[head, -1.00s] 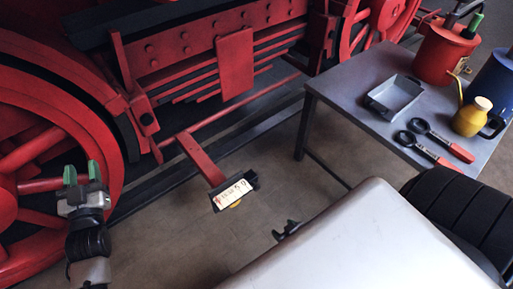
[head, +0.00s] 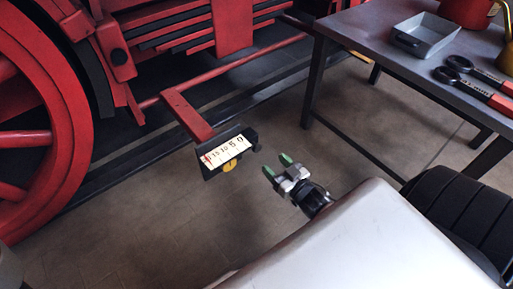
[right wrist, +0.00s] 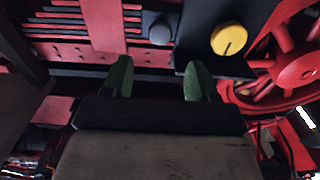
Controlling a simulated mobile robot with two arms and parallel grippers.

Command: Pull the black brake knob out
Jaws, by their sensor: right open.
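A dark round knob (right wrist: 160,28), which looks like the black brake knob, shows in the right wrist view beside a yellow round dial (right wrist: 229,39). In the head view a small black part (head: 256,147) sticks out at the right side of the black control box (head: 211,173), which carries a white numbered plate (head: 223,152). My right gripper (head: 277,166) is open and empty, just right of and below the box, apart from it. In the right wrist view its green fingertips (right wrist: 160,80) stand either side of the knob's line, with the knob beyond them. My left gripper is out of view.
The box hangs on a red arm (head: 188,115) in front of the red locomotive and its wheel (head: 30,140). A grey table (head: 385,57) with a tray (head: 426,38) and red-handled tools (head: 475,85) stands at right. Open floor lies below the box.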

